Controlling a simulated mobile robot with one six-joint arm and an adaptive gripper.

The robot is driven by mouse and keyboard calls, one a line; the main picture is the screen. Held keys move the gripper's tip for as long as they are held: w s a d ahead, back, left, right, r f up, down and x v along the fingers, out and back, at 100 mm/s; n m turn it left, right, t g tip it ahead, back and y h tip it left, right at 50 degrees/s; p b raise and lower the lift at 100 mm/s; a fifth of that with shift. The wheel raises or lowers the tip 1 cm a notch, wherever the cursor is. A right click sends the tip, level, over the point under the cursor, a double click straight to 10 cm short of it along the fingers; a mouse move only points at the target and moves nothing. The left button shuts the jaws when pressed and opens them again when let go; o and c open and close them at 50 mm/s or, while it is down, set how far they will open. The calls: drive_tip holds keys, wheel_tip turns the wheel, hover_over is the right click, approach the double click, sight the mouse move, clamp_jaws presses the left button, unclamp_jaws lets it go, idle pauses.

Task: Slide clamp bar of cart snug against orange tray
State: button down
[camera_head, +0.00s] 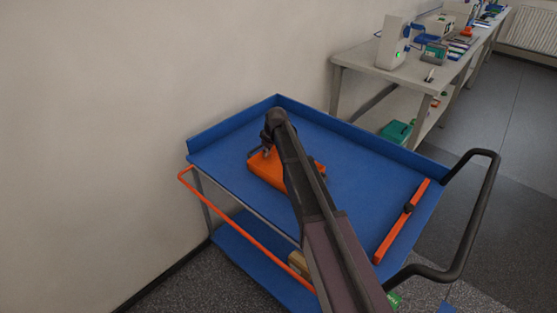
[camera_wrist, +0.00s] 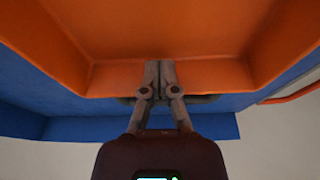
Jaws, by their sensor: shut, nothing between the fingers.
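The orange tray (camera_head: 267,171) lies on the blue top of the cart (camera_head: 350,175), left of its middle; my arm hides its right part. The clamp bar (camera_head: 392,238) is a straight orange bar with a dark knob, near the cart's right end. Bare blue deck lies between bar and tray. My gripper (camera_head: 266,152) is at the tray's far left edge. In the wrist view my gripper (camera_wrist: 158,66) is shut and empty, its tips over the inside of the tray (camera_wrist: 190,32). A dark tray handle (camera_wrist: 204,99) shows beside the fingers; I cannot tell whether they touch it.
A raised blue rim runs along the cart's back and left sides. A black push handle (camera_head: 478,220) sticks out at right, and an orange rail (camera_head: 235,222) runs along the front. A wall stands behind; a bench (camera_head: 370,62) with devices stands at the back right.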

drive_tip(key=w+a, duration=1.3)
drive_tip(key=shift+w+a, duration=0.3)
drive_tip(key=shift+w, duration=0.1)
drive_tip(key=shift+w+a, duration=0.25)
drive_tip(key=shift+a, duration=0.1)
drive_tip(key=shift+s+d, duration=1.4)
drive_tip(key=shift+p+v, duration=0.75)
drive_tip(key=shift+v, duration=0.15)
drive_tip(key=p+v, duration=0.8)
drive_tip(key=shift+s+d, duration=0.2)
